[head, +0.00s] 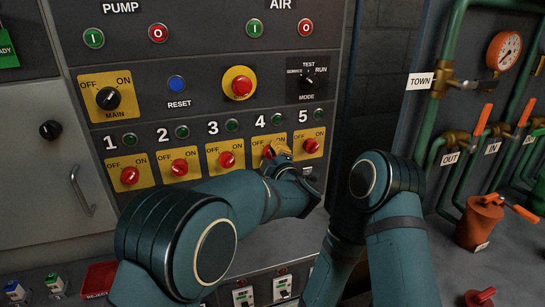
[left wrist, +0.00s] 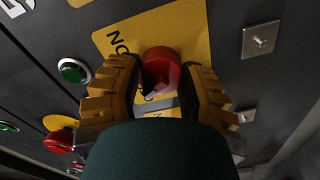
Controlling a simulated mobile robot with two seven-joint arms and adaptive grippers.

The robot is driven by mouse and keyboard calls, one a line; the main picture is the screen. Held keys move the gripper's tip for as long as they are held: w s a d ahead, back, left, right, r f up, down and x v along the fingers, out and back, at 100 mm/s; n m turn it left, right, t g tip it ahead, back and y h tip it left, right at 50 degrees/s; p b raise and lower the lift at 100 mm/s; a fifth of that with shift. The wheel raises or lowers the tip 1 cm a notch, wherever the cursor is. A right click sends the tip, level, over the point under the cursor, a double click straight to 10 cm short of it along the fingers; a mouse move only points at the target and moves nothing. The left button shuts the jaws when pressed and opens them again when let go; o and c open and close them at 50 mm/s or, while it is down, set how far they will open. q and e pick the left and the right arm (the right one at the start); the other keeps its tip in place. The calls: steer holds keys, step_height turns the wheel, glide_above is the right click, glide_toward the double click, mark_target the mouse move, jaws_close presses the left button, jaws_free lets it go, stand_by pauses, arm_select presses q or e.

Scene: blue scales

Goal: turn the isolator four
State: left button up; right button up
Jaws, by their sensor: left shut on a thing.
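Isolator four is a red rotary knob (head: 267,152) on a yellow OFF/ON plate (head: 256,160), under the number 4 on the panel. The knob's exact pointing is partly hidden by the fingers. My right gripper is out of view; only part of my right arm shows.
Similar red isolators one (head: 129,175), two (head: 179,167), three (head: 227,159) and five (head: 311,146) sit in the same row. A green lamp (head: 276,119) is above isolator four. Pipes and a gauge (head: 504,50) stand at the right.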

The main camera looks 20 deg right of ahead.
arm_select(q)
steer(key=shift+r+n, duration=0.15)
steer(key=shift+n, duration=1.35)
steer(key=o, duration=1.2)
steer(key=shift+w, duration=0.1)
